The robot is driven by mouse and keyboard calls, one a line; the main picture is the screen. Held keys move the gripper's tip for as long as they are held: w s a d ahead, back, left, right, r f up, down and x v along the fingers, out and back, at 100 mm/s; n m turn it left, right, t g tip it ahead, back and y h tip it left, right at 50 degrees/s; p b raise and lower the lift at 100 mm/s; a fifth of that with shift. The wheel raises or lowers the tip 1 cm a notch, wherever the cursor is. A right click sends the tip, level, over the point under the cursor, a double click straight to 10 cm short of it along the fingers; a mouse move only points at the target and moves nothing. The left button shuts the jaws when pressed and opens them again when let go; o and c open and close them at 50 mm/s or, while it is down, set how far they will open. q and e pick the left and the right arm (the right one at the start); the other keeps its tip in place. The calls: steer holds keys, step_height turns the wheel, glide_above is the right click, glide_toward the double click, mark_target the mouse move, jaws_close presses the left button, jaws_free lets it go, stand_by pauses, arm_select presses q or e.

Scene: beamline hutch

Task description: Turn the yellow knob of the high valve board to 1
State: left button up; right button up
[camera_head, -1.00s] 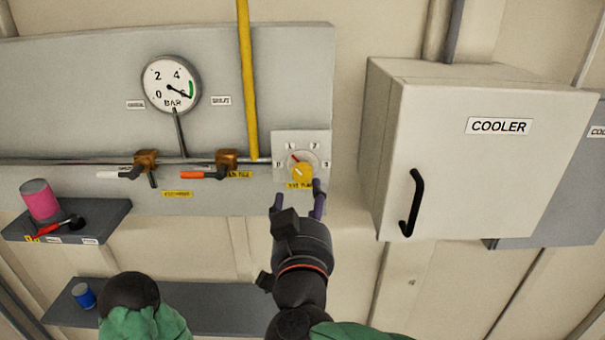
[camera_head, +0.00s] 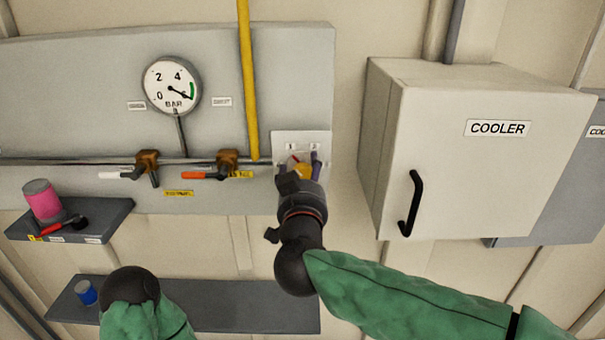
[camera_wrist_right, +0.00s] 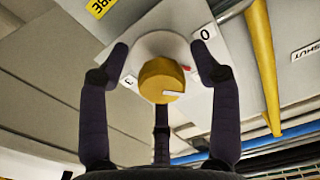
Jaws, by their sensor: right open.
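The yellow knob (camera_head: 302,171) sits on a pale square plate (camera_head: 318,137) with a numbered dial on the valve board. My right gripper (camera_head: 298,160) is at the plate, open, and partly hides the knob in the head view. In the right wrist view the knob (camera_wrist_right: 158,75) lies between the spread fingers of my right gripper (camera_wrist_right: 160,52), with gaps on both sides. A white line shows on the knob and a red mark beside it. A "0" label shows near the right finger; the setting is hard to tell. My left gripper is out of view.
A yellow pipe (camera_head: 247,80) runs down just left of the plate. Orange-handled (camera_head: 205,175) and white-handled (camera_head: 120,175) valves and a pressure gauge (camera_head: 171,86) are further left. The cooler box (camera_head: 470,160) juts out on the right. Shelves (camera_head: 230,305) are below.

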steer(key=c, duration=1.2)
steer(key=shift+o, duration=0.2)
steer(key=shift+f, duration=0.1)
steer(key=shift+a+f+m, duration=0.1)
steer(key=shift+m, duration=0.9)
steer(key=o, duration=1.1)
steer(key=shift+o, duration=0.3)
